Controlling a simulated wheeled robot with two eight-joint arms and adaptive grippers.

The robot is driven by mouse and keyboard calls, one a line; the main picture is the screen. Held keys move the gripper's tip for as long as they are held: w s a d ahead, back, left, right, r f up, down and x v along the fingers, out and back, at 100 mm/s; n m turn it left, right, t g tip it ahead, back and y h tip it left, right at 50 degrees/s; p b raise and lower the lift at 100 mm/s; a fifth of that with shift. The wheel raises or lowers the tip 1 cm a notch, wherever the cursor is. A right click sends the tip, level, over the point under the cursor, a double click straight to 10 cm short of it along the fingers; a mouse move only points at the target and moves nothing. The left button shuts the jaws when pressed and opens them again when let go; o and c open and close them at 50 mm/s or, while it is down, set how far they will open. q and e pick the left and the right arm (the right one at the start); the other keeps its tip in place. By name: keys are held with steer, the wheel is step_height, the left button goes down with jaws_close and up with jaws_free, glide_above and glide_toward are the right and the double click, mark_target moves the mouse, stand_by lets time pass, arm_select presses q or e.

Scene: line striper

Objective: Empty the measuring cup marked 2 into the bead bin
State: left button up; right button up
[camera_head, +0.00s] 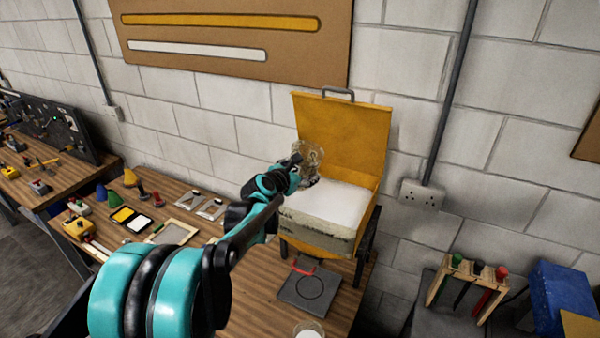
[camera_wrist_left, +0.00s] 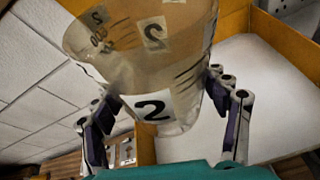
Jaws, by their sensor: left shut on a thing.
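The clear measuring cup marked 2 (camera_head: 311,156) is held at the left edge of the yellow bead bin (camera_head: 341,137). In the left wrist view the cup (camera_wrist_left: 150,70) shows its black 2 on a white label and is see-through, with no clear fill visible. My left gripper (camera_head: 296,166) is shut around the cup, one finger on each side in the left wrist view (camera_wrist_left: 160,118). I cannot tell exactly how far the cup is tilted. The bin's lid stands open against the wall, and white material (camera_head: 325,205) fills the bin. My right gripper is out of view.
A dark plate with a circle (camera_head: 310,290) lies before the bin. Another clear cup with white contents (camera_head: 308,332) stands at the bottom edge. A wooden rack with coloured handles (camera_head: 467,287) is at right. Small tools and trays (camera_head: 175,232) cover the bench at left.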

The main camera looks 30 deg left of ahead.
mark_target(294, 170)
arm_select(q)
steer(key=shift+s+a, duration=0.3)
steer(key=shift+s+d+r, duration=0.1)
steer(key=shift+r, duration=0.05)
steer(key=s, duration=0.1)
steer(key=s+r+n+p, duration=0.1)
steer(key=s+n+h, duration=0.1)
steer(key=shift+s+r, duration=0.15)
steer(key=shift+r, duration=0.2)
steer(key=shift+s, duration=0.15)
